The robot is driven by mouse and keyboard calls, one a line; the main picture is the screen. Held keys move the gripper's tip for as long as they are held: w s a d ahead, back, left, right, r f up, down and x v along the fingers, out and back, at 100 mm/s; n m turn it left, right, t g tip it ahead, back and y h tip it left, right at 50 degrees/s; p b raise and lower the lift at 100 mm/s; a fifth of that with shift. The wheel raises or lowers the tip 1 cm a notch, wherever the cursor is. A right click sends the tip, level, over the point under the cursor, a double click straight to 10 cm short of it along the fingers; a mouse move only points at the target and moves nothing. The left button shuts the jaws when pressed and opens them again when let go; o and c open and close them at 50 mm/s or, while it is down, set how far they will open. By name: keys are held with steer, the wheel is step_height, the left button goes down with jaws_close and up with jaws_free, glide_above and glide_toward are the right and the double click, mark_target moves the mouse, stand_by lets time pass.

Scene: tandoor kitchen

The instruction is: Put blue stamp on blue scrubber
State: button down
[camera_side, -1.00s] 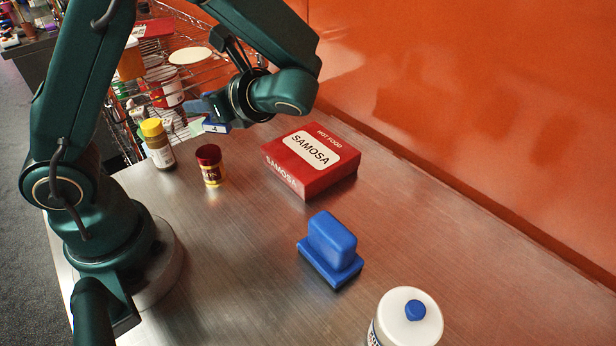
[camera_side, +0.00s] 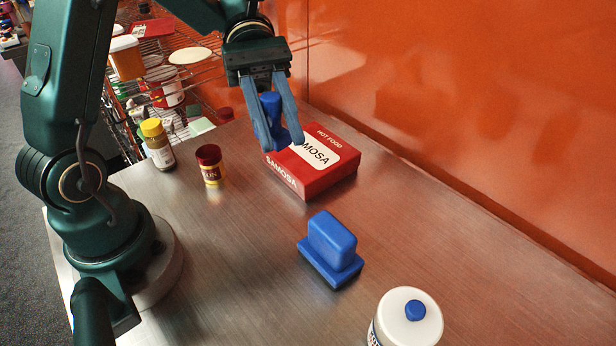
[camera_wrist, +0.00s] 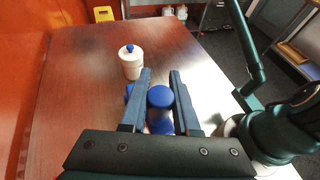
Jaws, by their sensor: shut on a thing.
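My gripper (camera_side: 283,142) is shut on the blue stamp (camera_side: 272,118) and holds it raised, in front of the red samosa box in the side view. In the wrist view the stamp's round blue knob (camera_wrist: 160,97) shows between the two fingers. The blue scrubber (camera_side: 333,240), a flat base with an upright block-shaped handle, stands on the steel table, below and to the right of my gripper in the side view. In the wrist view the scrubber is mostly hidden behind the stamp and fingers.
The red samosa box (camera_side: 308,178) lies beyond the scrubber. A white bottle with a blue cap (camera_side: 405,325) stands at the front right. A red-capped jar (camera_side: 210,166) and a yellow-capped bottle (camera_side: 158,145) stand at left. The table around the scrubber is clear.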

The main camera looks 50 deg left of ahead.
steer(key=w+r+n+t, duration=0.2)
steer(key=w+n+t, duration=0.1)
glide_above(348, 243)
steer(key=shift+n+t+h, duration=0.3)
steer(key=shift+t+h, duration=0.1)
step_height(348, 243, down, 6)
steer(key=shift+f, duration=2.2)
steer(key=c, duration=0.6)
jaws_free()
steer(key=shift+f, duration=0.1)
steer(key=shift+c, duration=0.2)
